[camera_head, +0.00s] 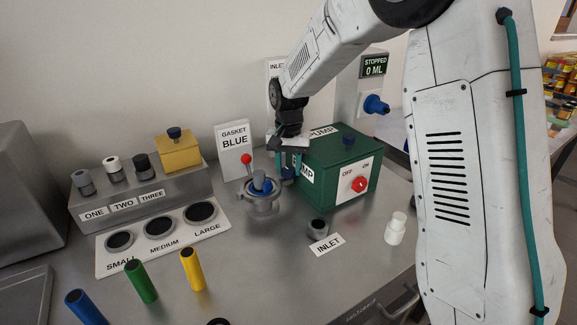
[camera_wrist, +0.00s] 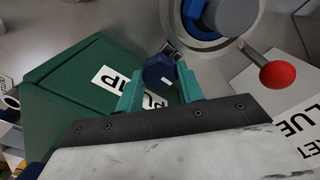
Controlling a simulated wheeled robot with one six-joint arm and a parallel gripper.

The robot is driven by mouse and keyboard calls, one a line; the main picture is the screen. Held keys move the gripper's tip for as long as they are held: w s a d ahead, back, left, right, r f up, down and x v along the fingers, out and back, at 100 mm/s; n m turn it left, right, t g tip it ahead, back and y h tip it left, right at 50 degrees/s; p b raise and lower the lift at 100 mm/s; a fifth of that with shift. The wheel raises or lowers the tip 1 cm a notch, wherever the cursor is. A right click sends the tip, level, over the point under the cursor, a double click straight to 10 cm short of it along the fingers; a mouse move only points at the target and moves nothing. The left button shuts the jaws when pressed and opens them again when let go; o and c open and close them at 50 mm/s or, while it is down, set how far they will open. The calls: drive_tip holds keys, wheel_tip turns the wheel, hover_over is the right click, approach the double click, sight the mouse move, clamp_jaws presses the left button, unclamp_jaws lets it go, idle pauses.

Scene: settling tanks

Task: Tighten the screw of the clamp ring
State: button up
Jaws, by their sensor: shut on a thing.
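The clamp ring (camera_head: 262,205) is a round grey metal collar on the bench, around a blue gasket and a grey piece. A lever with a red ball (camera_head: 246,159) rises beside it. In the wrist view the ring's pale rim (camera_wrist: 176,22) is cut off by the top edge. Its screw has a dark blue knob with a white mark (camera_wrist: 158,71), pointing out from the ring towards my gripper. My gripper (camera_wrist: 160,84) has teal fingers shut on the knob, one on each side. In the head view my gripper (camera_head: 286,164) reaches down between ring and pump, partly hiding the knob.
The green pump box (camera_head: 340,165) with a red switch (camera_head: 360,185) stands close to the right of my gripper. The GASKET BLUE sign (camera_head: 234,150) stands behind the ring. A white bottle (camera_head: 396,228) and coloured cylinders (camera_head: 192,268) stand nearer. The bench before the ring is mostly clear.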

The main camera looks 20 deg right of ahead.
sight(289, 169)
drive_tip(key=o, duration=1)
wheel_tip(289, 169, up, 8)
drive_tip(key=shift+f, duration=0.2)
drive_tip(key=shift+r, duration=0.15)
